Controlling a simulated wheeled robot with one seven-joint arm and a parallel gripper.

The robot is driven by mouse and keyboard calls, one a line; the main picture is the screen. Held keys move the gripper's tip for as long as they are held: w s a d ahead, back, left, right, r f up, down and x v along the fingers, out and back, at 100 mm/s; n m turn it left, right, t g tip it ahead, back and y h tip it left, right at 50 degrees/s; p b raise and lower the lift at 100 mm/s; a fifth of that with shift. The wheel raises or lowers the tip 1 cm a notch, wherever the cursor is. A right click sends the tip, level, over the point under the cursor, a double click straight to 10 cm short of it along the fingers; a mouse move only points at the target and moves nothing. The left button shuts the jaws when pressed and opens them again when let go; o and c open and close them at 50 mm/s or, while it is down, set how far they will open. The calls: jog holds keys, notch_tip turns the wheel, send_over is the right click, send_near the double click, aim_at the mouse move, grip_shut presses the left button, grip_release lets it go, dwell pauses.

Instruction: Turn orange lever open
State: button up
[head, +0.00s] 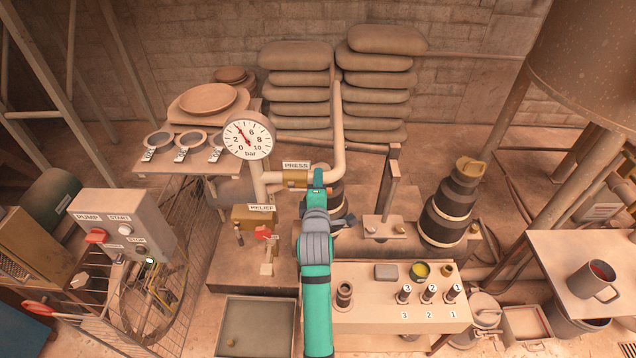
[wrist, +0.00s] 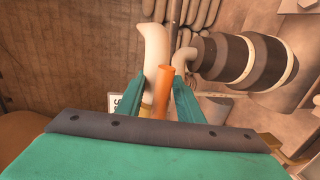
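The orange lever (wrist: 165,88) stands between the two teal fingers of my gripper (wrist: 161,76) in the wrist view. A gap shows between the left finger and the lever, and the right finger is close beside it. The gripper is open around the lever; contact with the right finger cannot be told. In the head view my gripper (head: 318,174) is at the brass valve (head: 294,180) under the PRESS label (head: 296,166). My gripper and arm hide the lever there.
A pale pipe (head: 339,125) rises behind my gripper. The bar gauge (head: 248,139) is to the left. The RELIEF valve (head: 254,217) with a red handle (head: 263,232) sits lower left. A dark stacked cylinder (head: 448,212) stands right. A bench (head: 385,316) with numbered plugs is in front.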

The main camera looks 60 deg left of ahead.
jog(key=v, duration=1)
jog(key=shift+s+d, duration=0.15)
jog(key=shift+s, duration=0.05)
jog(key=s+d+f+m+t+h, duration=0.1)
jog(key=d+f+m+t+h, duration=0.1)
jog(key=d+f+m, duration=0.5)
jog(key=s+d+f+m+t+h, duration=0.1)
jog(key=d+m+t+h, duration=0.3)
jog(key=d, duration=0.7)
jog(key=s+d+f+m+g+h, duration=0.1)
jog(key=d+f+m, duration=0.3)
jog(key=d+m, duration=0.4)
jog(key=s+d+m+h, duration=0.3)
jog(key=s+d+m, duration=0.2)
jog(key=d, duration=0.5)
jog(key=s+d+r+m+t+h, duration=0.1)
jog(key=s+d+m+h, duration=0.2)
jog(key=s+d, duration=0.7)
jog(key=shift+s+d+m, duration=0.2)
jog(key=shift+d+m, duration=0.3)
jog(key=shift+m, duration=0.6)
